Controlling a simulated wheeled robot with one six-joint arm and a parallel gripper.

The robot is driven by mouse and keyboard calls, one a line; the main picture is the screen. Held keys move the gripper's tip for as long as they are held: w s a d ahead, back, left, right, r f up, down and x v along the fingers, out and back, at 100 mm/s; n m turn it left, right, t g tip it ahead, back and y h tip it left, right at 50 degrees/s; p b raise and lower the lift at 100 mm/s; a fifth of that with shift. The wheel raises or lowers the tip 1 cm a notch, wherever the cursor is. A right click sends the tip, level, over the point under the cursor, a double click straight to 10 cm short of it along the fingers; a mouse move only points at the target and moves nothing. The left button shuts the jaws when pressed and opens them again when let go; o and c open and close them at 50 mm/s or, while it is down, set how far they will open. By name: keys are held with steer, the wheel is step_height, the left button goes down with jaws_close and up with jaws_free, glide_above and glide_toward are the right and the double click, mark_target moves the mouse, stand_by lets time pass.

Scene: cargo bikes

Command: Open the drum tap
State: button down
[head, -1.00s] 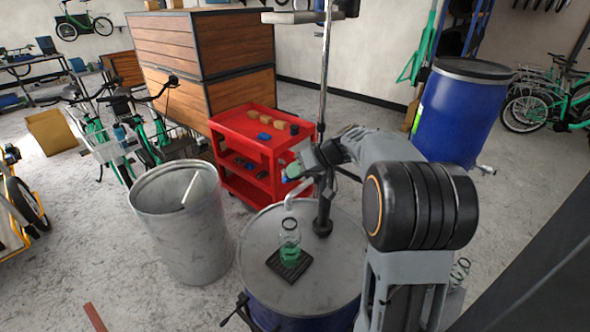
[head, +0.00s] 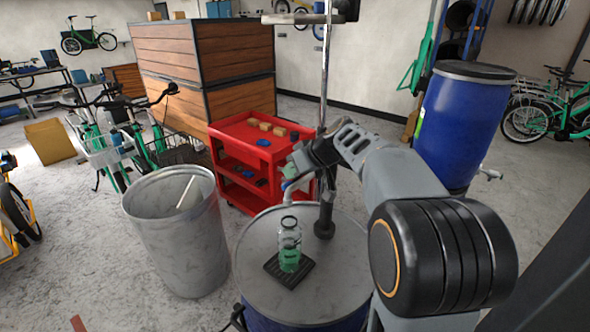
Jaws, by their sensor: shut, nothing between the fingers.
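A blue drum (head: 458,125) with a dark lid stands at the back right. A small pale tap (head: 489,173) sticks out low on its right side; I cannot tell its handle's position. A grey-topped drum (head: 265,255) stands in front of me. A clear bottle (head: 289,238) with green liquid stands on a black square mat on its lid.
A grey bin (head: 180,225) stands left of the near drum. A red trolley (head: 240,140) with small parts is behind, before wooden crates (head: 205,65). A dark upright post (head: 326,185) rises from the near lid. Open floor lies around the blue drum.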

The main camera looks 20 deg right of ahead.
steer(key=s+d+r, duration=0.4)
steer(key=s+r, duration=0.2)
steer(key=r, duration=0.5)
steer(key=s+d+f+m+g+h, duration=0.1)
steer(key=s+f+m+h, duration=0.1)
steer(key=s+f+m, duration=0.3)
steer(key=d+f+m+g+h, duration=0.1)
steer(key=f+m+h, duration=0.1)
steer(key=f, duration=0.5)
steer(key=s+a+f+h, duration=0.1)
steer(key=s+a+f, duration=0.2)
steer(key=s, duration=0.3)
steer(key=s+a+f+n+h, duration=0.1)
steer(key=s+a+f, duration=0.2)
steer(key=s+f, duration=0.3)
steer(key=shift+a+h+p, duration=0.2)
steer(key=shift+h+p, duration=0.1)
steer(key=shift+h, duration=0.1)
